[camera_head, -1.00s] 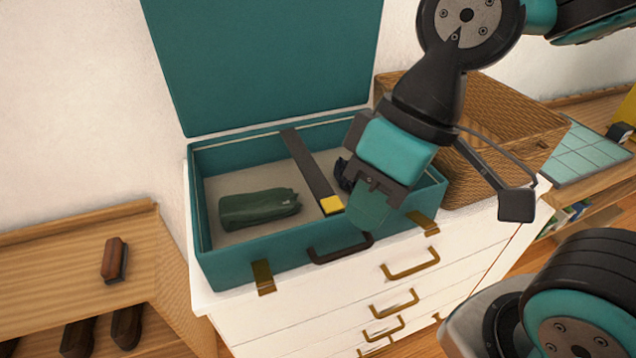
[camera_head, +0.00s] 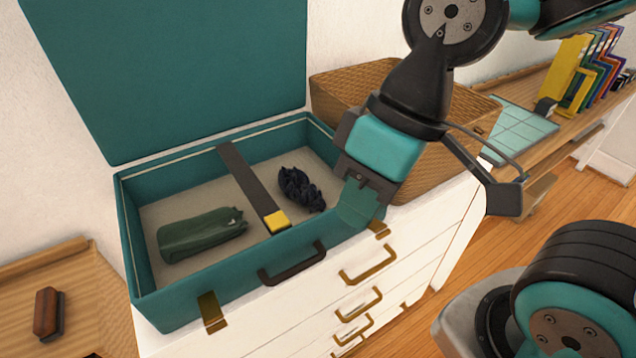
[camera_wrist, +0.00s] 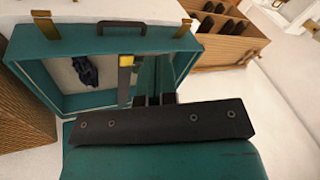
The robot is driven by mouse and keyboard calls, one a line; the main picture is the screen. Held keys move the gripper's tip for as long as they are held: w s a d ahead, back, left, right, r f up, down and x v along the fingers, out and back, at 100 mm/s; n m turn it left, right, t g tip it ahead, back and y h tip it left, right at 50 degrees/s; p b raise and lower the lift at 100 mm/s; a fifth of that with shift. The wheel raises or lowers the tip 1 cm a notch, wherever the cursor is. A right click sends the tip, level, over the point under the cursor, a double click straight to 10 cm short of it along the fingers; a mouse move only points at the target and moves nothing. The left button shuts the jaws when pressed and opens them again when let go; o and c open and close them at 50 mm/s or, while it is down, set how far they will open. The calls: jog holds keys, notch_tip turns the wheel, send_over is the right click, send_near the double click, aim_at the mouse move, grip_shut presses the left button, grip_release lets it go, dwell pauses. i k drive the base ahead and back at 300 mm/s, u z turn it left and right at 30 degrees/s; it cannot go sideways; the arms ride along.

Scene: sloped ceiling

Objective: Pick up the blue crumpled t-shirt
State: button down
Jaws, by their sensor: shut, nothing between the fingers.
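The blue crumpled t-shirt (camera_head: 301,190) is a dark navy bundle in the right compartment of the open teal suitcase (camera_head: 235,290). In the wrist view the t-shirt (camera_wrist: 85,72) shows small, inside the suitcase (camera_wrist: 100,43). My gripper (camera_head: 358,203) is shut and empty. In the head view it appears over the suitcase's front right corner, to the right of the t-shirt and apart from it. In the wrist view the fingertips (camera_wrist: 154,100) show at the lower middle.
A dark strap with a yellow end (camera_head: 250,185) divides the suitcase. A green rolled garment (camera_head: 200,236) lies in the left compartment. A wicker basket (camera_head: 465,125) stands close behind my gripper. The suitcase rests on a white drawer unit (camera_head: 440,235).

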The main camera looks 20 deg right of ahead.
aim_at(294, 183)
jog(key=u, duration=1.9)
jog(key=k, duration=0.7)
jog(key=z, duration=1.1)
jog(key=i, duration=0.5)
jog(key=u, duration=0.05)
